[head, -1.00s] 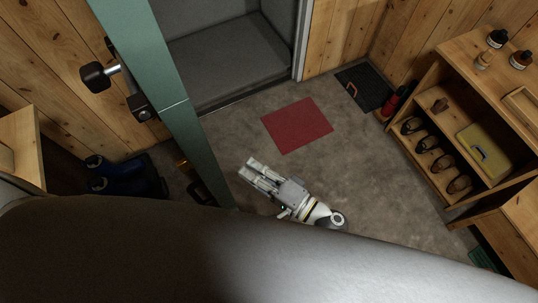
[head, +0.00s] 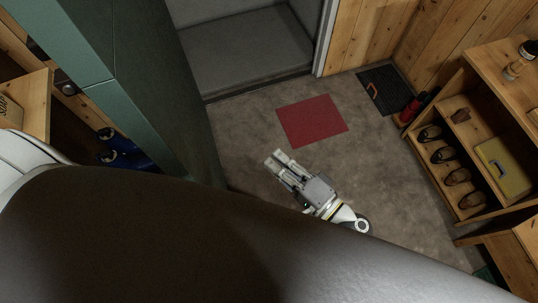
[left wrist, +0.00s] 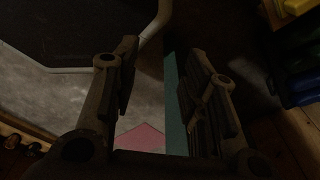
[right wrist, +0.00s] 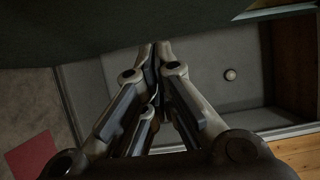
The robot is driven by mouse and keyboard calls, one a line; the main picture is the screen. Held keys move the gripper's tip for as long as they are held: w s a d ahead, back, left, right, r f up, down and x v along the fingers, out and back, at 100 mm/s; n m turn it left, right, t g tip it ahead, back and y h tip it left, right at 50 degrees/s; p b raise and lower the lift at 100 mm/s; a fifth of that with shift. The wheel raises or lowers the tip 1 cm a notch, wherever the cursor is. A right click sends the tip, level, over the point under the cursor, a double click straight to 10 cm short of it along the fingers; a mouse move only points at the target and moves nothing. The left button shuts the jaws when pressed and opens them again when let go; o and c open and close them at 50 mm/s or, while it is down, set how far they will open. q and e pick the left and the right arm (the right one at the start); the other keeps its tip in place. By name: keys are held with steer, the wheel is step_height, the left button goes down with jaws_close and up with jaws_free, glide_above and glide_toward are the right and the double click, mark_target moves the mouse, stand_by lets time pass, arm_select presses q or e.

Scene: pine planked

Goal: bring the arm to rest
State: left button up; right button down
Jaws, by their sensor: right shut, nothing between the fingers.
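My right gripper (head: 277,157) is over the floor in the head view, just below the red mat, with its fingers pointing up and left. It is shut and empty; in the right wrist view its fingertips (right wrist: 160,48) meet. My left gripper (left wrist: 165,75) shows only in its own wrist view, with its fingers spread wide and nothing between them.
A green door (head: 130,80) stands edge-on at left, beside an open grey compartment (head: 245,60). A red mat (head: 311,120) and a dark mat (head: 384,91) lie on the floor. A wooden shelf (head: 455,90) with shoes and a yellow box (head: 502,168) is at right. Blue boots (head: 122,150) stand at left.

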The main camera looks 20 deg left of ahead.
steer(key=s+d+b, duration=0.2)
steer(key=s+d, duration=0.1)
steer(key=s, duration=0.1)
steer(key=s+d+f+g+h, duration=0.1)
steer(key=d+f+h, duration=0.25)
steer(key=f, duration=0.75)
steer(key=s+d+f+g+h, duration=0.1)
steer(key=d+f+h, duration=0.25)
steer(key=f, duration=0.65)
steer(key=s+d+f+g+h, duration=0.15)
steer(key=d+f, duration=0.25)
steer(key=f, duration=0.7)
arm_select(q)
steer(key=a+f, duration=0.1)
steer(key=f, duration=0.1)
steer(key=shift+w+a+f, duration=0.1)
steer(key=shift+a+f, duration=0.3)
arm_select(e)
steer(key=s+d+f+n+g+h, duration=0.3)
steer(key=s+d+f+n+h, duration=0.4)
steer(key=s+d+f, duration=0.9)
steer(key=shift+s+d+f+h, duration=0.15)
steer(key=shift+s+f+h, duration=0.3)
steer(key=shift+f, duration=0.1)
